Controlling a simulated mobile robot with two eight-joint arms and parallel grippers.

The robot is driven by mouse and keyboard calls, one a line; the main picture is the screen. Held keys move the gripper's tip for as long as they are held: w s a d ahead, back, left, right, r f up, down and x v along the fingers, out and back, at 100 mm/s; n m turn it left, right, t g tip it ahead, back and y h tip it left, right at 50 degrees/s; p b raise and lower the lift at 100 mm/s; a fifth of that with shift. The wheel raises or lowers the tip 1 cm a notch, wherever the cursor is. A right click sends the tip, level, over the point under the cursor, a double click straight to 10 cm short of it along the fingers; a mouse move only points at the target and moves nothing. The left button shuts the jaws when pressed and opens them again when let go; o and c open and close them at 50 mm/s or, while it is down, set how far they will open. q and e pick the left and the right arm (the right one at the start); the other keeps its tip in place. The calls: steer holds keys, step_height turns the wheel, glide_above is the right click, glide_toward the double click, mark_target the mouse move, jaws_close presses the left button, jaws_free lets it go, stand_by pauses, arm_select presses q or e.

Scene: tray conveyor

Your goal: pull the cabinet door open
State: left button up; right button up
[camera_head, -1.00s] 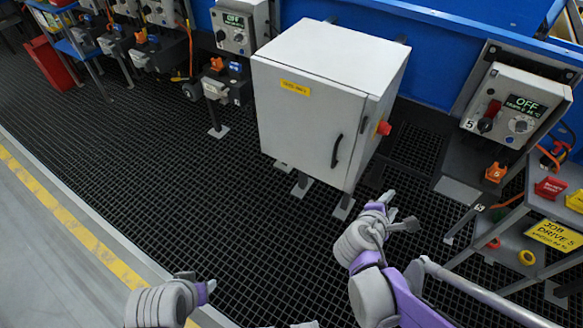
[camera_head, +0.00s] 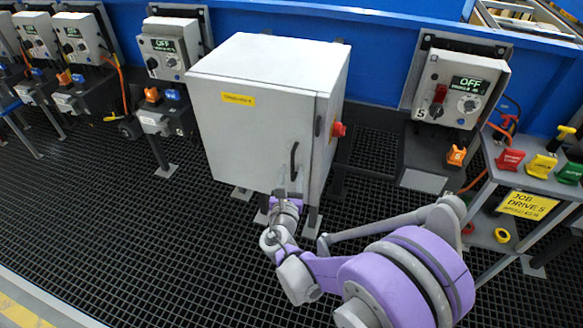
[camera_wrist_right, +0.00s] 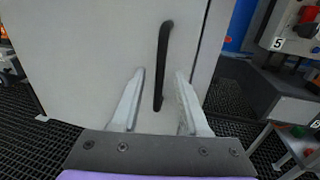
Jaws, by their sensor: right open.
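The grey-white cabinet (camera_head: 255,118) stands in the middle of the head view, its door closed. The door has a yellow label and a black vertical handle (camera_head: 294,161) near its right edge. The handle also shows in the right wrist view (camera_wrist_right: 162,62), running down between the two fingers. My right gripper (camera_head: 285,192) is at the door just below the handle in the head view. In the right wrist view the gripper (camera_wrist_right: 158,100) is open, its fingers on either side of the handle's lower end. My left gripper is out of view.
A red knob (camera_head: 338,130) sits on the cabinet's right side. Control box 5 (camera_head: 460,88) reads OFF at the right, above a grey shelf (camera_head: 530,178) with coloured handles. Other control boxes (camera_head: 170,50) line the blue wall at the left. The black grid floor in front is mostly clear.

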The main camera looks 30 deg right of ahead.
steer(key=shift+x, duration=1.3)
jaws_close()
stand_by(0.5)
